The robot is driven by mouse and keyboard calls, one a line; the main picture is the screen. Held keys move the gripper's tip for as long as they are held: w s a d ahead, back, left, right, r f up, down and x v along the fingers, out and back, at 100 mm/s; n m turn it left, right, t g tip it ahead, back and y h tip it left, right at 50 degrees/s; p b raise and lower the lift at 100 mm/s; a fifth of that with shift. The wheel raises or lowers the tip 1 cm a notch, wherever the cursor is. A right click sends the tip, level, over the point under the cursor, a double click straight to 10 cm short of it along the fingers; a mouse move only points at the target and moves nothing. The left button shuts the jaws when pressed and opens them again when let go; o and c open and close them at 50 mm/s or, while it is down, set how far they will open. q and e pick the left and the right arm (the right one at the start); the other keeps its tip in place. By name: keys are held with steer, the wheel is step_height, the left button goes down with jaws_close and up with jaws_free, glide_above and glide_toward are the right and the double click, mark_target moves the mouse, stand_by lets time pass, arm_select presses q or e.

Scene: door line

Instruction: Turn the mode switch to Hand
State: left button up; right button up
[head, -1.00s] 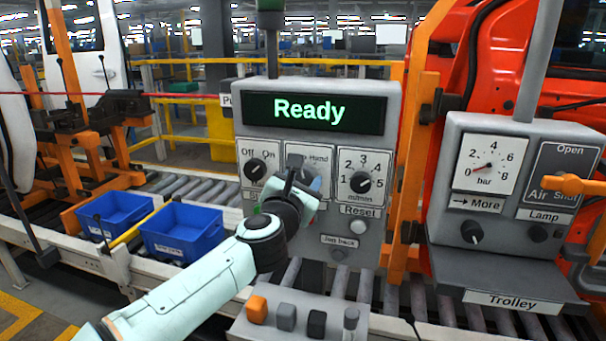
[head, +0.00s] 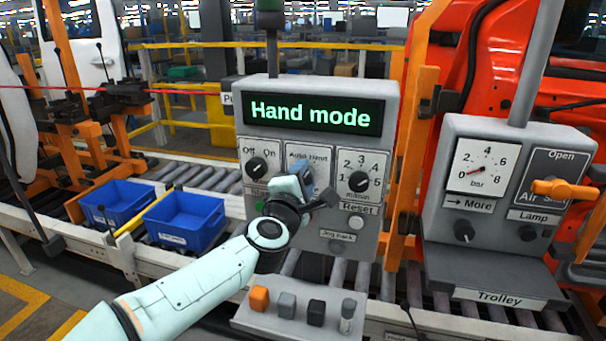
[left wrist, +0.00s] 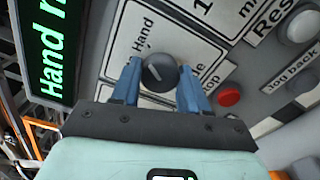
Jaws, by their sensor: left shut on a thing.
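The mode switch is a dark round knob (left wrist: 160,72) on a white plate. In the left wrist view the word Hand stands beside it, and a pale mark shows on its face. The display (head: 313,113) above reads "Hand mode" in green. My right gripper is not in view.
An Off/On knob (head: 257,167) is left of the switch, a speed dial (head: 359,181) right. A red button (left wrist: 229,97) is close to one finger in the wrist view. Below are Reset (head: 356,222) and Jog back (head: 337,245) buttons. Blue bins (head: 185,221) stand left.

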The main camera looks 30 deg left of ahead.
arm_select(q)
steer(key=shift+m, duration=0.6)
steer(key=o, duration=1)
steer(key=shift+o, duration=0.2)
steer(key=shift+s, duration=0.1)
steer(key=v, duration=1.3)
steer(key=shift+s+f, duration=0.1)
